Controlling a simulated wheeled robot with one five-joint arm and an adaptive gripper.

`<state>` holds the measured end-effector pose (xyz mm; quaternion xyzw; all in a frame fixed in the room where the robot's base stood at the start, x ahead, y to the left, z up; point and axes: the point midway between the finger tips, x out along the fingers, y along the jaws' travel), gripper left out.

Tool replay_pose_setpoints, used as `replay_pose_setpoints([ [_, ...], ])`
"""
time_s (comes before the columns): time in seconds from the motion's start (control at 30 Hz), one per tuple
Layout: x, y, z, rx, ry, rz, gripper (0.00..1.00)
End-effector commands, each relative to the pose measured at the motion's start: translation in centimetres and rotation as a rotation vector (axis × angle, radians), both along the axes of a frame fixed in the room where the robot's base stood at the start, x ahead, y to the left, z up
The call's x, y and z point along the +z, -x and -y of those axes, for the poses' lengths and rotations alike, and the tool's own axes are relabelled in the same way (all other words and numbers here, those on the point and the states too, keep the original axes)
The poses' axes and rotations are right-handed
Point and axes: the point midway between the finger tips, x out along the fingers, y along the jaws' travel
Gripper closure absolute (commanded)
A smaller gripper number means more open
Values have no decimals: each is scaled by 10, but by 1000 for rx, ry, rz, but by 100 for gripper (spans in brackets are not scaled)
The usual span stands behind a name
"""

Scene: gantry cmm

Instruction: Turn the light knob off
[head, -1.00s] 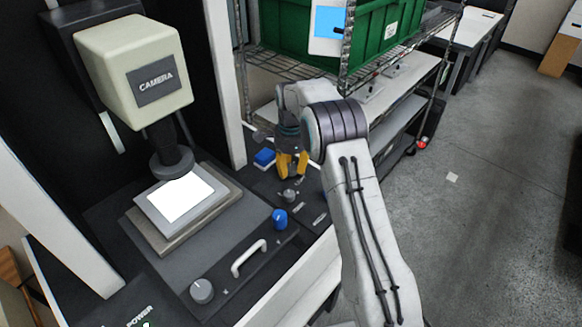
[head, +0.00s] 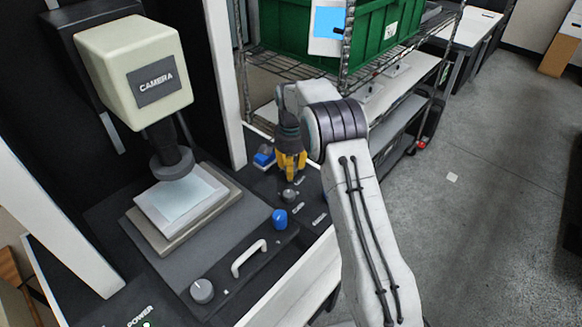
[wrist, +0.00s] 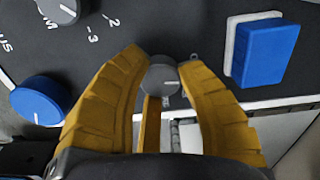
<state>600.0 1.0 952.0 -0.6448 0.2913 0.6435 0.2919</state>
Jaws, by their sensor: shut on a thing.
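A small grey knob (head: 289,195) with a white mark stands on the dark control panel, right of the machine's stage. My gripper (head: 291,177) points down at it with its yellow fingers close together. In the wrist view the grey knob (wrist: 159,74) sits between the two yellow fingertips (wrist: 160,66), which are shut on it from both sides. Part of its label is hidden by the fingers. The stage plate (head: 181,198) under the camera head looks dim, pale grey-blue, without a bright glow.
A blue knob (head: 280,219) stands nearer me on the panel, and a blue block-like switch (head: 264,155) is behind my gripper. A white handle (head: 249,258) and another grey knob (head: 202,291) are at the front. A wire shelf with a green crate (head: 330,35) stands behind.

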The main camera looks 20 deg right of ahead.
Motion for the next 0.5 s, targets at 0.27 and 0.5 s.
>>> replay_pose_setpoints([
  [0.27, -3, 2, 0, 71, 0, -7, 98],
  [0.5, -3, 2, 0, 83, 0, -7, 98],
])
